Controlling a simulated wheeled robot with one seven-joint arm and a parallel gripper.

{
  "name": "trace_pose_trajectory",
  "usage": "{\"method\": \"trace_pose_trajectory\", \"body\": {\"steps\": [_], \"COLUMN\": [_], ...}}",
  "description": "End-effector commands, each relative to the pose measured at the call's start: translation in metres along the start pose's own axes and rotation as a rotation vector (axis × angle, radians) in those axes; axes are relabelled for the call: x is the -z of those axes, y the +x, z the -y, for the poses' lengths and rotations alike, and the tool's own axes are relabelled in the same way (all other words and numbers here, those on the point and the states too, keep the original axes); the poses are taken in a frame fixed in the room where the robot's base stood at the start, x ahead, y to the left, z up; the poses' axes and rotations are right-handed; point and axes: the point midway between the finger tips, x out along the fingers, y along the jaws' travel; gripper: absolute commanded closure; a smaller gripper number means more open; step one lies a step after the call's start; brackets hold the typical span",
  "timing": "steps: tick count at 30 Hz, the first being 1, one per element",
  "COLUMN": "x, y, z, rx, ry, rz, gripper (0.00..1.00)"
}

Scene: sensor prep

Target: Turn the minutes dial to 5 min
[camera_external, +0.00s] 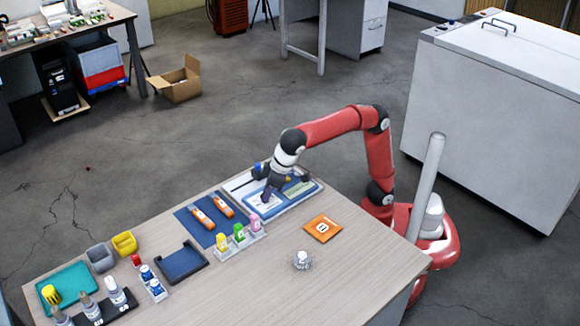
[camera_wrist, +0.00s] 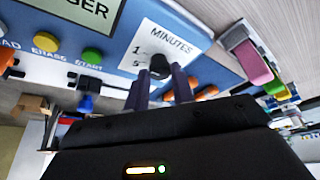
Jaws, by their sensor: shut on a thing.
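The logger device is a blue panel (camera_external: 306,190) at the table's back edge. In the wrist view its white MINUTES plate (camera_wrist: 158,42) shows a 1 and a 5 on the left side of a dark round minutes dial (camera_wrist: 159,62). My gripper (camera_wrist: 160,76) has its two dark fingers on either side of the dial, shut on it. The dial's pointer mark is not clear, so its setting cannot be read. In the external view my gripper (camera_external: 268,194) reaches down onto the panel and hides the dial.
A rack with yellow, green and pink bottles (camera_external: 239,236) stands close in front. An orange card (camera_external: 323,229) and a small clear item (camera_external: 301,260) lie to the right.

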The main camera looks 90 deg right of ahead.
Motion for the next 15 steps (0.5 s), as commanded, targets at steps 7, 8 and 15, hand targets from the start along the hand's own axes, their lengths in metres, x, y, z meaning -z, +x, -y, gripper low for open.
{"method": "trace_pose_trajectory", "body": {"steps": [7, 8, 15], "x": [0.0005, 0.0006, 0.0013], "y": [-0.0007, -0.0009, -0.0014], "z": [-0.002, -0.0022, -0.0042], "rx": [0.039, 0.047, 0.123], "ry": [-0.095, -0.113, -0.295], "rz": [0.0, -0.001, -0.001], "gripper": [0.98, 0.98, 0.98]}}
